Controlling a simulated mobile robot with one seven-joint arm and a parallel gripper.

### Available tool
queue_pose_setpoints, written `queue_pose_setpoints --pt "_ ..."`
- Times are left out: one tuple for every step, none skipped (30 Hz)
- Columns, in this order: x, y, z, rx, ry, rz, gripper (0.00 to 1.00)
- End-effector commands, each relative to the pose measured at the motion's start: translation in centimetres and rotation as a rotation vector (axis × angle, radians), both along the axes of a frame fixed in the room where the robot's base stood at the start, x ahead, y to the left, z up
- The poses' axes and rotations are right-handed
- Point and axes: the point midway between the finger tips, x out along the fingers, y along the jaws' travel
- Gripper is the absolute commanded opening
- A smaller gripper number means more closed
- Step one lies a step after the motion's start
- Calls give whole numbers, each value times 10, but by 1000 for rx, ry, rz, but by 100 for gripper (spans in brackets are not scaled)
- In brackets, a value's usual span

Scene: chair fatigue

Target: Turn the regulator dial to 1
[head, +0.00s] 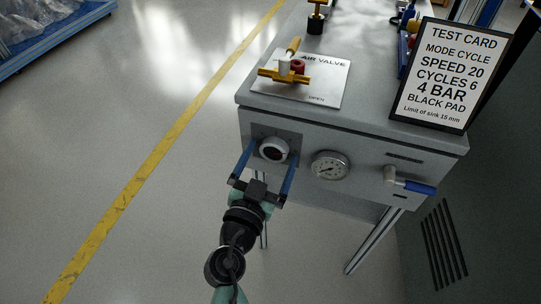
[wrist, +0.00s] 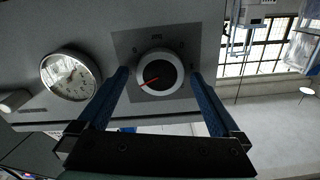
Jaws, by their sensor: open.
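The regulator dial (head: 273,149) is a round knob with a light rim and dark face on the left of the cabinet's front. In the wrist view the dial (wrist: 160,75) shows a red pointer line toward the lower left of the picture. In the wrist view the gripper (wrist: 160,83) also straddles the dial, with gaps visible beside the knob. I cannot tell whether either finger touches it.
A pressure gauge (head: 330,165) sits right of the dial, and a blue-handled lever (head: 411,185) farther right. On top are a yellow air valve (head: 283,76) and a test card (head: 450,75) reading "4 BAR". Open floor (head: 150,190) lies to the left.

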Motion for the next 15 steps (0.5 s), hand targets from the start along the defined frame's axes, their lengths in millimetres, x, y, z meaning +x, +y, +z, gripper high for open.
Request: queue_pose_setpoints --pt "2 -1 0 0 -1 0 100" --pt "2 -1 0 0 -1 0 100" --pt "2 -1 0 0 -1 0 100" --pt "2 -1 0 0 -1 0 100" --pt "2 -1 0 0 -1 0 100" --pt "2 -1 0 0 -1 0 100" --pt "2 -1 0 0 -1 0 100" --pt "2 -1 0 0 -1 0 100" --pt "2 -1 0 0 -1 0 96" --pt "2 -1 0 0 -1 0 91" --pt "2 -1 0 0 -1 0 86" --pt "2 -1 0 0 -1 0 78" --pt "2 -1 0 0 -1 0 73" --pt "2 -1 0 0 -1 0 68" --pt "2 -1 0 0 -1 0 60"
